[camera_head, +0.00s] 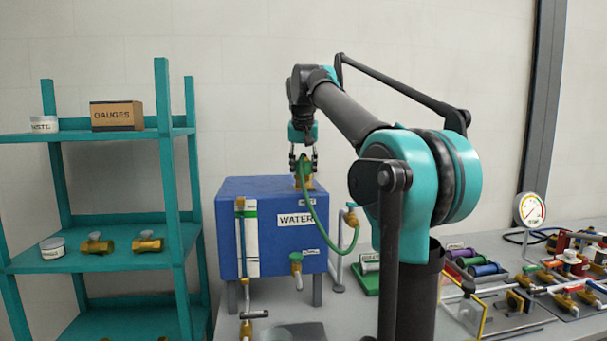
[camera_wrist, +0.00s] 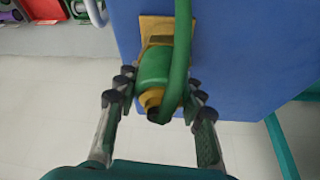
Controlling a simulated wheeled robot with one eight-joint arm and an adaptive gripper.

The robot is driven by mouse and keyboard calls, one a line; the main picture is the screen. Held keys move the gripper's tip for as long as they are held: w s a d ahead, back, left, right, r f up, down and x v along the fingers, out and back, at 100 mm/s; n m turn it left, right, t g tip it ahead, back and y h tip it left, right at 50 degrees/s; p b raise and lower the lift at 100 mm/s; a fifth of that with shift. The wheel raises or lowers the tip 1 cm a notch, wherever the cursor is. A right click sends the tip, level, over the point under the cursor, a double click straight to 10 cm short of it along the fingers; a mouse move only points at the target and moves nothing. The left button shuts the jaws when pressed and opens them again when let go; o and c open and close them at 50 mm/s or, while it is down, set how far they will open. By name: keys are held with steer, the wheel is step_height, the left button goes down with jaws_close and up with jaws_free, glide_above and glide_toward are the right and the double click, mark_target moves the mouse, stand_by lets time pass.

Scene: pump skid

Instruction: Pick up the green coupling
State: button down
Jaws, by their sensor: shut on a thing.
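The green coupling (camera_wrist: 155,70) is a green cylinder with a brass end, in the middle of the wrist view. My gripper (camera_wrist: 158,90) has a finger on each side of it and is shut on it. In the head view, my gripper (camera_head: 304,160) points down at the top of the blue water tank (camera_head: 265,196), and the coupling is small and partly hidden between the fingers. A brass-coloured plate (camera_wrist: 155,27) lies behind the coupling in the wrist view; I cannot tell whether they touch. A green hose (camera_head: 325,235) hangs from the coupling in a loop towards the tank's right side.
A sight tube (camera_head: 251,240) and a green-handled tap (camera_head: 296,261) are on the tank's front. The bench at right is crowded with spools, fittings and a dial gauge (camera_head: 530,209).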

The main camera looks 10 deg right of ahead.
step_height(320, 180, up, 10)
steer(key=shift+f, duration=0.1)
stand_by(0.5)
steer(key=shift+w+d, duration=0.1)
steer(key=shift+w, duration=0.05)
